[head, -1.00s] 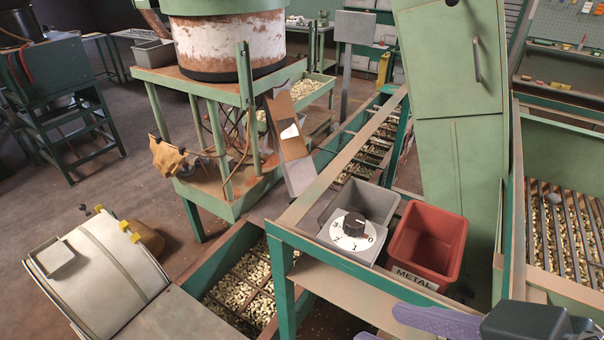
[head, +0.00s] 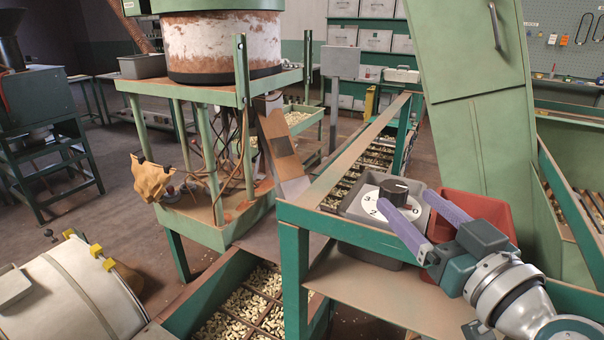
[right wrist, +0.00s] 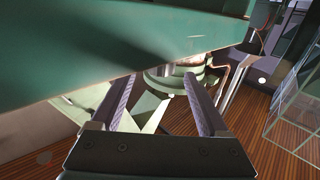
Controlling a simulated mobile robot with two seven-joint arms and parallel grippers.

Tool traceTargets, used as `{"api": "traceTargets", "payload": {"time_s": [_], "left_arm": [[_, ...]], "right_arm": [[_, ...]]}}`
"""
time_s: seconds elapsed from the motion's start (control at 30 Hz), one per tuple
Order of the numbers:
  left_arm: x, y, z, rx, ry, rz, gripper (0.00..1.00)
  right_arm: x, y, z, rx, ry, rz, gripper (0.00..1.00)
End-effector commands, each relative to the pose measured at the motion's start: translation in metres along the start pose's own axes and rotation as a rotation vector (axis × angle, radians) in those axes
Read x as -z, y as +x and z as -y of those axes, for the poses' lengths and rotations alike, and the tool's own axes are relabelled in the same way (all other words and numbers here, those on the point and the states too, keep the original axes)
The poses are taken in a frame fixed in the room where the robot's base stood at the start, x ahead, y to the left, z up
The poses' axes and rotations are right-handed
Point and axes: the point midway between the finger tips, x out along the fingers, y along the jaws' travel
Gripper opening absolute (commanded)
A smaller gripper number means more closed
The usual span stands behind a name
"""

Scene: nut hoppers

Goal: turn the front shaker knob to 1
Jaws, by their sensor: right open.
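The front shaker knob (head: 393,193) is a black cylinder on a white dial plate, with a short light line on its top pointing right. The digits 3 and 2 show on the dial (head: 368,204); the rest of its face is hidden behind my finger. My right gripper (head: 405,199) is open, with two purple fingers reaching in from the lower right. One fingertip is in front of the knob and the other to its right; I cannot tell whether they touch it. The fingers (right wrist: 165,92) are apart in the right wrist view, where I cannot make out the knob. My left gripper is not in view.
A grey bin (head: 352,207) holds the dial, and a red bin (head: 488,208) stands right of it, partly behind my gripper. A green frame (head: 293,262) runs below them. A tall green cabinet (head: 480,130) stands behind. Nut trays (head: 245,305) lie lower left.

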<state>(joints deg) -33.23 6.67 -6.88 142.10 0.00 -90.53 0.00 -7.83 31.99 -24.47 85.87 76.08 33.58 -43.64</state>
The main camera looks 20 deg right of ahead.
Motion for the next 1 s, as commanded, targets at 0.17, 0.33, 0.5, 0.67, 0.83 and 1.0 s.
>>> {"api": "traceTargets", "payload": {"time_s": [0.17, 0.33, 0.5, 0.67, 0.83, 1.0], "left_arm": [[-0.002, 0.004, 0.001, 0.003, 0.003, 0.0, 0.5], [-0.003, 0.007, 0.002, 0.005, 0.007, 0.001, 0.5], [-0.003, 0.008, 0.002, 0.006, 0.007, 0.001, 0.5], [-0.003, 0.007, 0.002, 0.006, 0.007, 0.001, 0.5], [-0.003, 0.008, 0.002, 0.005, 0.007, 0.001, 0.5], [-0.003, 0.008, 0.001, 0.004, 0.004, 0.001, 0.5]], "right_arm": [[0.0, 0.031, 0.001, 0.0, 0.001, -0.003, 0.78], [-0.001, 0.047, 0.001, 0.001, 0.002, 0.0, 0.78], [-0.001, 0.052, 0.001, 0.002, 0.002, 0.001, 0.78], [0.0, 0.051, 0.001, 0.002, 0.002, 0.001, 0.78], [0.0, 0.051, 0.001, 0.002, 0.002, 0.001, 0.61], [0.0, 0.051, 0.001, 0.002, 0.002, 0.001, 0.42]]}}
